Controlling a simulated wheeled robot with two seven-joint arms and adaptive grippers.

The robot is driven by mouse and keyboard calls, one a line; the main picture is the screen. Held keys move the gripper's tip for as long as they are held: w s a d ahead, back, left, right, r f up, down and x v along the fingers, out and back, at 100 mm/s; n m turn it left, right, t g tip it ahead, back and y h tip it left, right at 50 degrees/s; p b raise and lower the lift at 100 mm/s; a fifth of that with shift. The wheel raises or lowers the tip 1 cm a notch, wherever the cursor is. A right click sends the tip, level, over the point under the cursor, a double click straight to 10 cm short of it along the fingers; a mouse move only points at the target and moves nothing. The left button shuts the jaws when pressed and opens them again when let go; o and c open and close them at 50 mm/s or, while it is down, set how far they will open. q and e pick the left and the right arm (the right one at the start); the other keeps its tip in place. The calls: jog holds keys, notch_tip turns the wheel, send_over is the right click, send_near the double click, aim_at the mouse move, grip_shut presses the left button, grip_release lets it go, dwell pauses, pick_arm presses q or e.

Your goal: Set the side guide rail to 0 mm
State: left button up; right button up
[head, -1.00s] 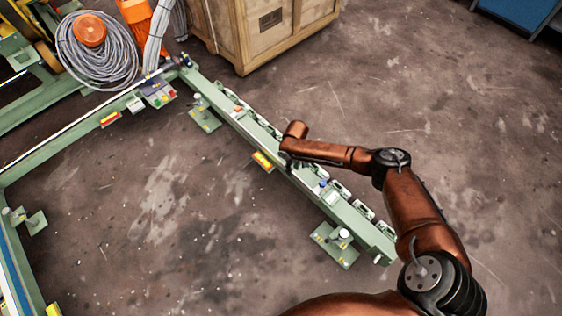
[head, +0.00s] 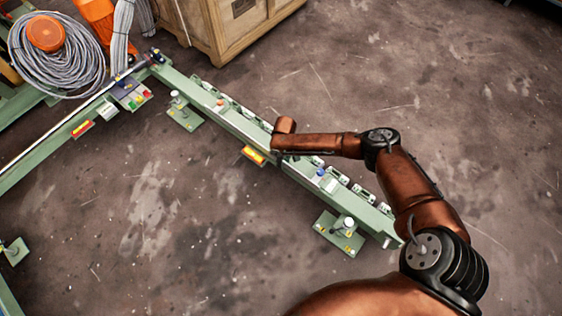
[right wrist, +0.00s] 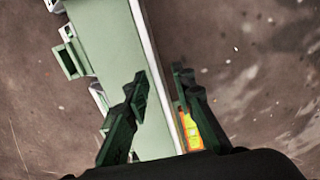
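A long green beam (head: 225,112) runs diagonally across the head view, with several small brackets along its far side. It also shows in the right wrist view (right wrist: 112,50), with a pale strip (right wrist: 158,70) along its right edge; I cannot tell for certain that this is the side guide rail. My right gripper (right wrist: 162,82) is open, its dark green fingers apart, one over the beam's face and one just right of the pale strip. In the head view my right wrist covers the gripper. Contact cannot be told. My left gripper is in neither view.
A yellow label (right wrist: 191,130) shows by the right finger. A blue knob (head: 321,172) sits on the beam. Footed posts (head: 341,230) stand beside it. A wooden crate (head: 235,30), coiled grey hose (head: 50,70) and control box (head: 130,95) lie toward the back. Floor at right is clear.

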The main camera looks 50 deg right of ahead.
jog(key=shift+c, duration=0.6)
jog(key=shift+f, duration=0.1)
grip_shut()
